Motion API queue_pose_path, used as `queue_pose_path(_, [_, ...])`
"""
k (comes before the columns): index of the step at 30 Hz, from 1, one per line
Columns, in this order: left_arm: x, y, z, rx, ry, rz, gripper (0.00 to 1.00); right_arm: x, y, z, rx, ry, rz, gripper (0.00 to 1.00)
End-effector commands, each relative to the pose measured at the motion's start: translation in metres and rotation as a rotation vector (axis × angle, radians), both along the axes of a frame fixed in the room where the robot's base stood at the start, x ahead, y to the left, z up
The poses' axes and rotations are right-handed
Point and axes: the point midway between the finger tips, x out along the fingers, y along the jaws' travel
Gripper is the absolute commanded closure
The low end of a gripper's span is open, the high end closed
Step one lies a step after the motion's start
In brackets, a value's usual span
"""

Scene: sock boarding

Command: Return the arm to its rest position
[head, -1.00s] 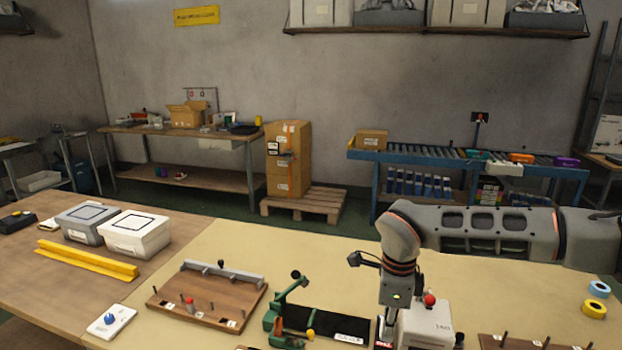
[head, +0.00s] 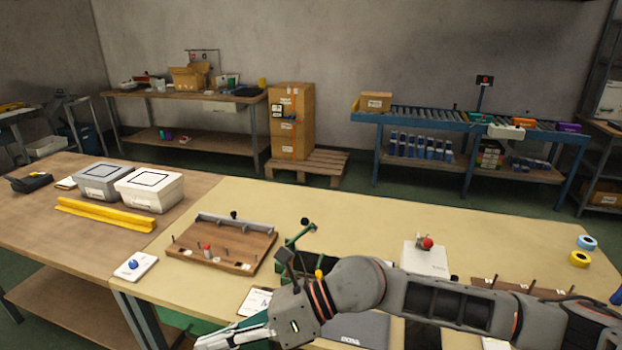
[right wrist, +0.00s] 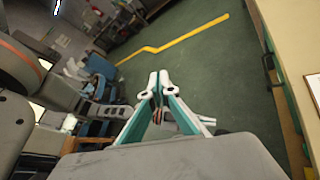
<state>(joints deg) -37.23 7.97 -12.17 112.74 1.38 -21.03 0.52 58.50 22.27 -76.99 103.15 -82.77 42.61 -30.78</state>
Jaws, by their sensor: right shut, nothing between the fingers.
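My right arm comes in from the right of the head view, low across the front of the table (head: 500,235). Its gripper (head: 208,341) points left and down at the table's front edge, near the lower edge of the picture. In the right wrist view the fingers of this gripper (right wrist: 158,82) are together with nothing between them. Beyond them are the green floor and, to the right, the table side. My left gripper is in neither current view.
A wooden peg board (head: 222,244), a white card with a blue knob (head: 135,265) and a white box with a red button (head: 425,257) are on the table. The arm partly hides a green clamp stand (head: 300,236). Tape rolls (head: 581,258) lie far right. The table's back middle is clear.

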Motion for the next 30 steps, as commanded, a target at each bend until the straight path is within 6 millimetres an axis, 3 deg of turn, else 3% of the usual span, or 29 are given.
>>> queue_pose_path(3, [-0.002, 0.0, -0.003, 0.002, 0.007, 0.0, 1.0, -0.006, 0.022, 0.061, 0.273, 0.162, -0.121, 1.0])
queue_pose_path(6, [-0.003, 0.0, -0.005, 0.002, 0.01, -0.001, 1.0, 0.009, 0.017, 0.109, 0.481, 0.305, -0.255, 1.0])
queue_pose_path(9, [-0.003, 0.001, -0.006, 0.003, 0.012, 0.0, 1.0, 0.038, -0.005, 0.143, 0.67, 0.457, -0.413, 1.0])
queue_pose_path(13, [-0.003, 0.001, -0.006, 0.003, 0.011, -0.001, 1.0, 0.085, -0.059, 0.16, 0.879, 0.66, -0.65, 1.0])
queue_pose_path(17, [-0.003, 0.0, -0.005, 0.003, 0.01, 0.0, 1.0, 0.129, -0.131, 0.141, 1.048, 0.864, -0.919, 1.0])
queue_pose_path(21, [-0.002, 0.0, -0.004, 0.002, 0.007, -0.001, 1.0, 0.154, -0.211, 0.093, 1.168, 1.051, -1.21, 1.0])
queue_pose_path(26, [-0.001, 0.0, -0.002, 0.002, 0.004, 0.0, 1.0, 0.151, -0.296, 0.021, 1.243, 1.224, -1.53, 1.0])
queue_pose_path(30, [0.0, 0.0, -0.001, 0.001, 0.002, 0.0, 1.0, 0.124, -0.362, -0.045, 1.263, 1.343, -1.81, 1.0])
